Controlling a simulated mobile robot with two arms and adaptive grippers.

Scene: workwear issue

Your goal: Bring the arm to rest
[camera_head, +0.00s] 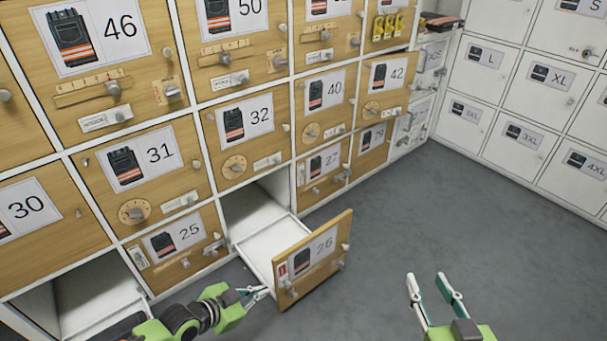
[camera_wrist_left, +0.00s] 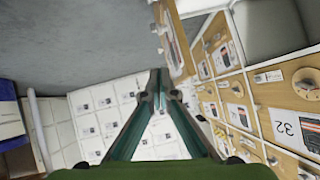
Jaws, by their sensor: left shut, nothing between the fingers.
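My left gripper (camera_head: 262,292) reaches in from the lower left in the head view, close to the left edge of the front of the pulled-out drawer 26 (camera_head: 325,262). I cannot tell whether it touches the drawer. In the left wrist view its fingers (camera_wrist_left: 158,82) meet at the tips with nothing between them. My right gripper (camera_head: 436,283) is at the lower right, over the grey floor, with its two fingers apart and nothing between them.
Wooden-fronted lockers with numbers, such as locker 31 (camera_head: 145,171), fill the left. Another open compartment (camera_head: 95,290) is at the lower left. White lockers (camera_head: 545,92) stand along the right wall. The grey floor (camera_head: 440,200) between is clear.

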